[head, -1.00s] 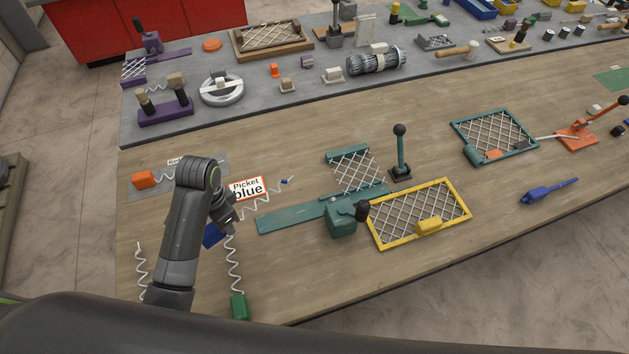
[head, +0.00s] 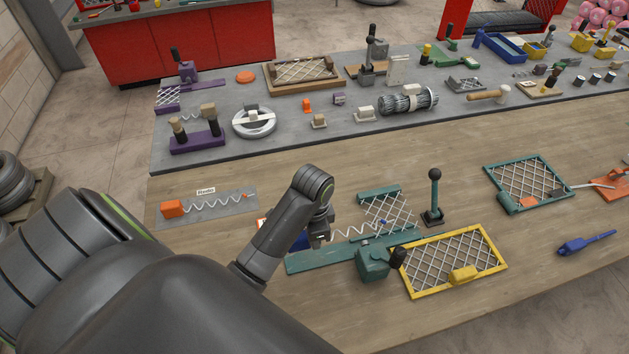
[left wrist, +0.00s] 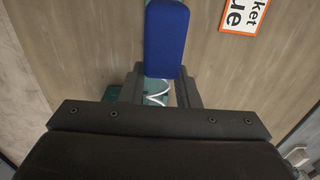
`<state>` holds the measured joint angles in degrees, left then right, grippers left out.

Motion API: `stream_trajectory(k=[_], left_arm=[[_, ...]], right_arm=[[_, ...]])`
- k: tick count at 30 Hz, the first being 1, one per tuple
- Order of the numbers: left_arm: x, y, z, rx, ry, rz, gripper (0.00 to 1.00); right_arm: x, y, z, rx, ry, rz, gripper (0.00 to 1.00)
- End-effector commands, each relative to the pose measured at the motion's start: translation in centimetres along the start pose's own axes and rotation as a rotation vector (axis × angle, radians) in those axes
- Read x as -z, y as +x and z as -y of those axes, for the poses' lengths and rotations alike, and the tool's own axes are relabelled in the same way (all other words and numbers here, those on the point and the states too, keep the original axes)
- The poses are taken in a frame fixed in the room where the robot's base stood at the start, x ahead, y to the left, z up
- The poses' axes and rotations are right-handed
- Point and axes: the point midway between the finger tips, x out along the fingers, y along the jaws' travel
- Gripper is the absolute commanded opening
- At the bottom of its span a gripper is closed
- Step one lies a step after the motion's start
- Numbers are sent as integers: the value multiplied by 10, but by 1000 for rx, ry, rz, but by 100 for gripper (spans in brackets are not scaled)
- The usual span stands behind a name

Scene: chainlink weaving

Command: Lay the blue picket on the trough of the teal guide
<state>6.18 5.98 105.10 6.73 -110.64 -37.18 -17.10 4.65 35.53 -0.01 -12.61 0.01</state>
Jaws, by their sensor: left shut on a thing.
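My left gripper (head: 320,238) is shut on the blue picket, holding it near its blue block handle (head: 298,241). The picket's white zigzag wire (head: 352,231) extends right toward the teal-framed mesh. The picket is above the left part of the teal guide (head: 318,261), apparently raised; whether it touches cannot be told. In the left wrist view the blue handle (left wrist: 166,40) sticks out past the fingers, with white wire and teal guide (left wrist: 155,90) seen between them. The guide's trough is partly hidden by the arm. My right gripper is not in view.
A teal mesh panel (head: 392,215) and a black-knobbed lever (head: 433,200) stand behind the guide. An orange-ended picket (head: 205,206) lies on a grey mat at left.

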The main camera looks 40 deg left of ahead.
Motion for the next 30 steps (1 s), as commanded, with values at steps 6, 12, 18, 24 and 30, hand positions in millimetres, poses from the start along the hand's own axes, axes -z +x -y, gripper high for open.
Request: stream_trajectory(k=[6,12,18,24,30], left_arm=[[-1,6,0,-1,1,1,4],[-1,28,0,-2,1,2,4],[-1,52,0,-1,1,1,4],[-1,69,0,-1,1,1,4],[-1,77,0,0,1,0,4]], right_arm=[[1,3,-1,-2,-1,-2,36],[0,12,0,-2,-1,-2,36],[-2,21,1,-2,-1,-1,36],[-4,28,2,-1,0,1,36],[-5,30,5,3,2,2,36]])
